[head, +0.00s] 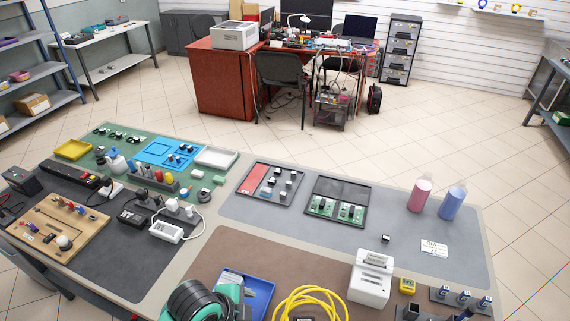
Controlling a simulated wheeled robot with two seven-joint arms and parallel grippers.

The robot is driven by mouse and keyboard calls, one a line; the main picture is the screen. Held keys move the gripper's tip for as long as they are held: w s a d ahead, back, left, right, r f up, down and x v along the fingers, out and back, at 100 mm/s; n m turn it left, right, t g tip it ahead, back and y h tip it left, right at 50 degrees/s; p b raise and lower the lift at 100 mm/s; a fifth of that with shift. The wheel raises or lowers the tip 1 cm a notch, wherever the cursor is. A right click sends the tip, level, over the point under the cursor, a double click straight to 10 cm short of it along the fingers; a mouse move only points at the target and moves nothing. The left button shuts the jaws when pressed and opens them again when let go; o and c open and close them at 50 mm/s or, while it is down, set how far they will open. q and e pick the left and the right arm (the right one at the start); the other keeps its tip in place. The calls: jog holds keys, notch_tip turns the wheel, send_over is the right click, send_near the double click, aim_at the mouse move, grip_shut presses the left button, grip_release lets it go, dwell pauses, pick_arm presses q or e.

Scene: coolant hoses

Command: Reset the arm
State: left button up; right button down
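Neither of my grippers shows in the head view, and no arm of mine can be made out. The worktable (232,222) fills the lower part of the view. A pink bottle (420,195) and a blue bottle (452,203) stand upright at its right. A dark tray with a red section (258,180) holds small parts, and a dark tray with green boards (341,188) lies to its right.
A white device (370,279), a yellow coiled cable (308,303), a blue tray (259,291) and a dark reel-like object (197,301) crowd the front. A wooden board (60,230) and a white power strip (165,232) lie left. The grey mat's middle (300,222) is clear.

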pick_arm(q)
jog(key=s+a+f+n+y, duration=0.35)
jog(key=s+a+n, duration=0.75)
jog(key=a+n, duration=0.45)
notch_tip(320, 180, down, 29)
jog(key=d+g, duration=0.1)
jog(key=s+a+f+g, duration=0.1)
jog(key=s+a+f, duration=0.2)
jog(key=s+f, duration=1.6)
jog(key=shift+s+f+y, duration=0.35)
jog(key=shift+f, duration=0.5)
